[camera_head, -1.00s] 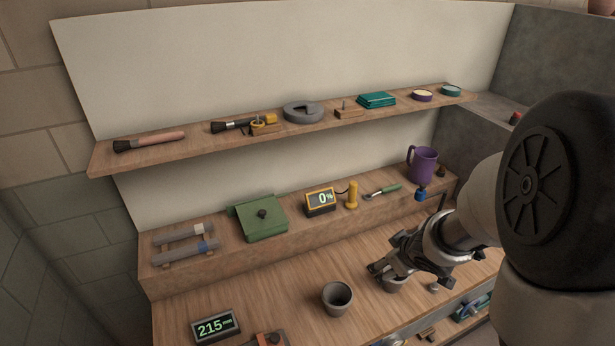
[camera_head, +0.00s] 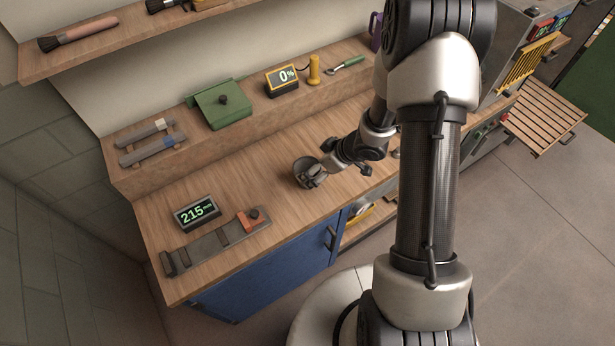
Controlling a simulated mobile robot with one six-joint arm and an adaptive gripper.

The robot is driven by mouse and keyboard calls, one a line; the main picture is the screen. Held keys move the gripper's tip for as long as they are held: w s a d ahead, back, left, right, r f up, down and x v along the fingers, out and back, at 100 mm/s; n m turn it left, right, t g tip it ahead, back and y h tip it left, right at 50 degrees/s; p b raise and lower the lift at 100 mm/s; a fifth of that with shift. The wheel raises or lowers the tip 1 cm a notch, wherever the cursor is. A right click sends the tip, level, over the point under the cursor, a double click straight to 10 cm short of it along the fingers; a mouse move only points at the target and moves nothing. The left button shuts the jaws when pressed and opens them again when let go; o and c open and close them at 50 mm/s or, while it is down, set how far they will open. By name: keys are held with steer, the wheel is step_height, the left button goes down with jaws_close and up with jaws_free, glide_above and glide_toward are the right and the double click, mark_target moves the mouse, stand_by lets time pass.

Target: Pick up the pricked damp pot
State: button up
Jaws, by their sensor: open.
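A dark grey pot (camera_head: 298,168) stands upright on the wooden bench, right of the 215 mm display. My gripper (camera_head: 313,177) is open, with its fingers at the right side of this pot and overlapping its mouth in the picture. Whether they touch the pot, or one is inside it, I cannot tell. No prick marks or dampness can be made out at this size. No second pot shows now; my gripper and wrist cover part of the bench to the right.
The 215 mm display (camera_head: 197,212) and a grey rail with an orange slider (camera_head: 248,219) lie to the left on the bench (camera_head: 258,160). A raised ledge behind holds a green box (camera_head: 222,108), a 0% meter (camera_head: 282,79) and a yellow cylinder (camera_head: 314,70).

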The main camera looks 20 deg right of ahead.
steer(key=shift+w+a+f, duration=0.2)
steer(key=shift+w+f, duration=0.1)
steer(key=shift+f, duration=0.25)
steer(key=b+x, duration=0.1)
steer(key=x, duration=0.1)
steer(key=b+x, duration=0.1)
steer(key=x, duration=0.2)
steer(key=shift+s+f+b, duration=0.2)
steer(key=shift+f+b, duration=0.05)
steer(key=shift+b, duration=0.15)
steer(key=shift+r, duration=0.15)
steer(key=shift+c, duration=0.6)
steer(key=c, duration=1.2)
